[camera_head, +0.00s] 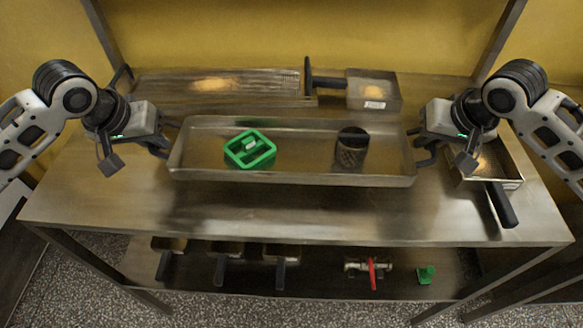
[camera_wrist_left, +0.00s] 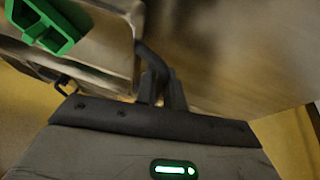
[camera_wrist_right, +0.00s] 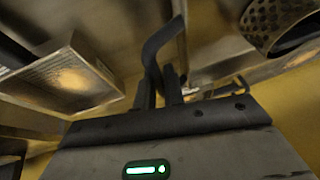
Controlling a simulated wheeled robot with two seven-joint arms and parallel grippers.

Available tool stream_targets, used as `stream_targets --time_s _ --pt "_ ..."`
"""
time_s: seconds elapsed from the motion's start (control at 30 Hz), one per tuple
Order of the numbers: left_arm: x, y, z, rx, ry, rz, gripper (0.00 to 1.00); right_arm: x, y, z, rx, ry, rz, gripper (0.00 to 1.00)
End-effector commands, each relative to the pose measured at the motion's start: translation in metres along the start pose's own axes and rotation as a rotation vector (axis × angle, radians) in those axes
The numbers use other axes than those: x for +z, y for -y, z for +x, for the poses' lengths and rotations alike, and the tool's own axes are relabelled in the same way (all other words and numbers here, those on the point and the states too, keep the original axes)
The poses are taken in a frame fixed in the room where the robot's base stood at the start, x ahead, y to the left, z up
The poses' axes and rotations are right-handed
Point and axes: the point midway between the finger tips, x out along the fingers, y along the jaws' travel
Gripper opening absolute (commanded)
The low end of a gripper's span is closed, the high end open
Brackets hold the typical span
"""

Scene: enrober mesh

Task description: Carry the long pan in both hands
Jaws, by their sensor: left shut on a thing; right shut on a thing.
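The long pan (camera_head: 300,180) is a shallow metal tray in the middle of the head view, looking roughly level over the steel table. I cannot tell for sure whether its base touches the table. A green frame-like part (camera_head: 250,149) lies in its left half and a dark mesh-sided cylinder (camera_head: 351,150) stands in its right half. My left gripper (camera_head: 165,150) is at the pan's left end, shut on its dark handle (camera_wrist_left: 152,62). My right gripper (camera_head: 422,150) is at the right end, shut on the other dark handle (camera_wrist_right: 158,45).
Behind the pan are a wide wire-topped tray (camera_head: 215,87) and a small box (camera_head: 374,90) with a dark handle beside it. A handled pan (camera_head: 508,170) sits at the right. The table's front strip (camera_head: 290,215) is clear. Several items lie on the lower shelf (camera_head: 325,282).

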Motion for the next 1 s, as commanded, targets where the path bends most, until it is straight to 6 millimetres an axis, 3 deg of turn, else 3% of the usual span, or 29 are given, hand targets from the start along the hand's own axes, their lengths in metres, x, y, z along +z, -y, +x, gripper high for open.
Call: stream_targets --time_s 0.8,0.83,0.9,1.0 --pt "0.018 0.010 0.046 -0.001 -0.003 0.000 0.00 0.018 -0.009 0.046 0.000 -0.004 0.000 0.00" --pt "0.018 0.009 0.044 -0.002 -0.001 -0.001 0.16 0.018 -0.009 0.044 0.001 -0.002 0.000 0.16" --pt "0.018 0.009 0.043 -0.001 0.000 -0.001 0.32 0.017 -0.009 0.043 0.001 -0.001 0.000 0.32" --pt "0.018 0.009 0.043 -0.001 0.000 0.000 0.32 0.018 -0.009 0.043 0.001 -0.001 0.000 0.32"
